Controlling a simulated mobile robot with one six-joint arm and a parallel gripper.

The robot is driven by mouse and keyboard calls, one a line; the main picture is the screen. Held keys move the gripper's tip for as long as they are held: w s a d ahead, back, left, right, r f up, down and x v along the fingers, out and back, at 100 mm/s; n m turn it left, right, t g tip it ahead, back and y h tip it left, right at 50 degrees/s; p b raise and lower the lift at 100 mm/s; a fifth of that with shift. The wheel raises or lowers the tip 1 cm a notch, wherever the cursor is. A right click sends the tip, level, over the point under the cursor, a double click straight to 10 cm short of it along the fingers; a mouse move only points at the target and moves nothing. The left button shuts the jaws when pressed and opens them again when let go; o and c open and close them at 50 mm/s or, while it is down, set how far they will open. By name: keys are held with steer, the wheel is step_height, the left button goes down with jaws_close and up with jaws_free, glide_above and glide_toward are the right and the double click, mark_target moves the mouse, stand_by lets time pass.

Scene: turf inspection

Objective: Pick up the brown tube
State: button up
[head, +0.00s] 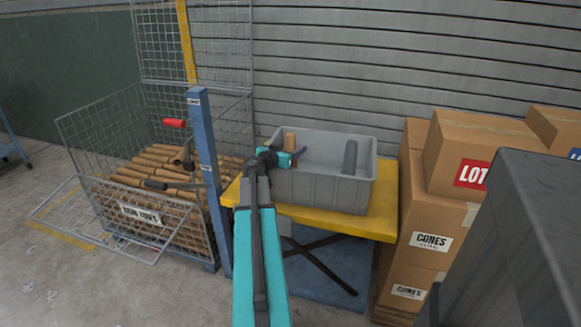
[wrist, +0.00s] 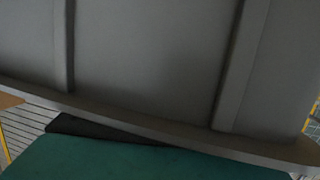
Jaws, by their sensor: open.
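A short brown tube (head: 290,141) stands upright at the left end of the grey bin (head: 322,188); its lower part is hidden behind my wrist and the bin's contents. My gripper (head: 297,156) is open at the bin's left end, just in front of and slightly right of this tube. I cannot tell whether it touches the tube. Many longer brown tubes (head: 150,165) lie stacked in the wire cage at the left. The wrist view shows mostly the ribbed grey bin wall (wrist: 150,50) close up, with no brown tube clearly visible.
A dark grey cylinder (head: 350,157) leans in the bin's right part. The bin stands on a yellow-topped table (head: 370,226). A blue post (head: 207,170) stands left of my arm. Cardboard boxes (head: 430,240) are stacked at the right, beside a dark cabinet (head: 520,240).

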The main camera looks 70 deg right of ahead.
steer(key=shift+x, duration=1.55)
steer(key=c, duration=1.4)
steer(key=shift+r, duration=0.1)
